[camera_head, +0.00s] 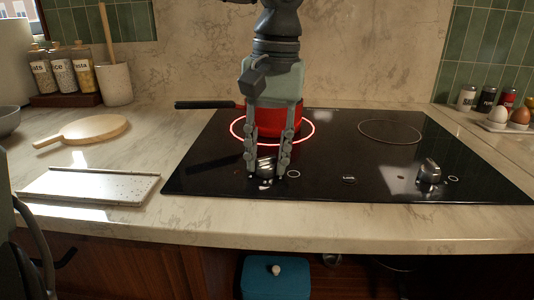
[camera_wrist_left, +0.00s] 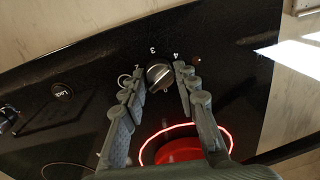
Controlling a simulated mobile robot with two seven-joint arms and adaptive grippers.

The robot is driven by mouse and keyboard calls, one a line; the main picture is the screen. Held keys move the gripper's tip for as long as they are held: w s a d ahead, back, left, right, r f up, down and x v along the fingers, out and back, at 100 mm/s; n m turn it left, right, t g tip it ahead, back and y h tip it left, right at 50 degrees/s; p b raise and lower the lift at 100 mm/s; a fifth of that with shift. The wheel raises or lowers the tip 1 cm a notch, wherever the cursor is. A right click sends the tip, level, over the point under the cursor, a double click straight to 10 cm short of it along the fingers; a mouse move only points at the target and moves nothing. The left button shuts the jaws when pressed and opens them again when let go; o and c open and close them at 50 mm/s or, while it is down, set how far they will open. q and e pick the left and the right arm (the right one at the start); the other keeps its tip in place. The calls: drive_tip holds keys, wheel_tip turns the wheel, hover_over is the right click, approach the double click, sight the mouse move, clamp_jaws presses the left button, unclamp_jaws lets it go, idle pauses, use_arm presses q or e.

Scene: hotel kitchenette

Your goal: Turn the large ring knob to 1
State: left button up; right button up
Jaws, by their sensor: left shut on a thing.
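The left knob (camera_head: 265,165), dark with a metallic top, stands at the front of the black cooktop (camera_head: 340,190) beside a printed circle. My left gripper (camera_head: 266,175) reaches straight down, with a finger on each side of this knob, shut on it. In the left wrist view the knob (camera_wrist_left: 158,77) sits between the fingertips (camera_wrist_left: 160,73), with the printed numbers 3 and 4 near it. The pointer's exact setting is hard to read. The large ring (camera_head: 314,130) behind glows red. A second knob (camera_head: 430,172) is at the right. My right gripper is not in view.
A red pan (camera_head: 268,122) with a black handle (camera_head: 205,104) stands on the glowing ring, behind my gripper. The smaller ring (camera_head: 391,132) is unlit and clear. A speckled white board (camera_head: 90,187) lies left of the cooktop; an egg tray (camera_head: 505,127) stands at the right.

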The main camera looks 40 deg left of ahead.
sight(273, 165)
use_arm(q)
drive_tip(key=o, duration=1.2)
drive_tip(key=shift+c, duration=0.2)
wheel_tip(273, 165, up, 12)
drive_tip(key=shift+w+d, duration=0.2)
drive_tip(key=shift+d, duration=0.2)
